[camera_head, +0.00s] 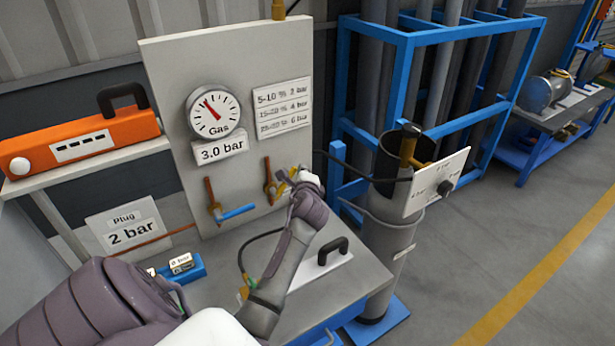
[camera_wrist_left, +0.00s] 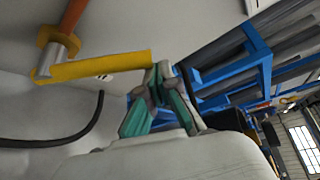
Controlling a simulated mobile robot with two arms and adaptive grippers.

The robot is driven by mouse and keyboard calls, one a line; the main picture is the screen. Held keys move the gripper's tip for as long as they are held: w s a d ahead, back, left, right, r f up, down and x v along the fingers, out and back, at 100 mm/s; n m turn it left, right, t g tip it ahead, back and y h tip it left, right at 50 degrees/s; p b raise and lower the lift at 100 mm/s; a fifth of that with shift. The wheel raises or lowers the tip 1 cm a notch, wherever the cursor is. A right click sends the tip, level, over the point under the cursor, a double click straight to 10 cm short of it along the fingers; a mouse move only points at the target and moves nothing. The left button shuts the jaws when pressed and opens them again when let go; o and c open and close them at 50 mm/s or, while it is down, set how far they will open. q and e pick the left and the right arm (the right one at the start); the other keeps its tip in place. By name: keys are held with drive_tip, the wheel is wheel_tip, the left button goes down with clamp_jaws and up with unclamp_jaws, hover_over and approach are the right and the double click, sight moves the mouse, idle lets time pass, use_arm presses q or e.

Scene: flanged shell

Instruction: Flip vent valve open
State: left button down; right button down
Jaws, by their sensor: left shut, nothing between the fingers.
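Two valves sit on the grey upright panel (camera_head: 165,90). The left one has a blue lever (camera_head: 238,212) pointing right. The other has a yellow lever (camera_head: 281,188), partly hidden by my left gripper (camera_head: 291,175). No label visible here tells which is the vent valve. In the left wrist view the yellow lever (camera_wrist_left: 105,66) runs from its valve stem, under an orange pipe (camera_wrist_left: 73,15), towards my left gripper (camera_wrist_left: 158,76). The gripper is shut and empty, with its fingertips beside the lever's free end; I cannot tell whether they touch. My right gripper is out of view.
A round gauge (camera_head: 213,113) sits above a "3.0 bar" label (camera_head: 221,149). A handled plate (camera_head: 318,266) and blue block (camera_head: 182,268) lie on the bench. A grey cylinder (camera_head: 385,255) with a white sign (camera_head: 437,182) stands right of it. Floor is open further right.

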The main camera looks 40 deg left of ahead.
use_arm(q)
drive_tip(key=s+a+r+n+t+y+b, duration=0.1)
drive_tip(key=s+r+n+t+y+b, duration=0.1)
drive_tip(key=s+n+b, duration=0.3)
drive_tip(key=shift+s+a+r+t, duration=0.4)
drive_tip(key=shift+s+r, duration=0.1)
drive_tip(key=shift+s, duration=0.2)
idle(0.3)
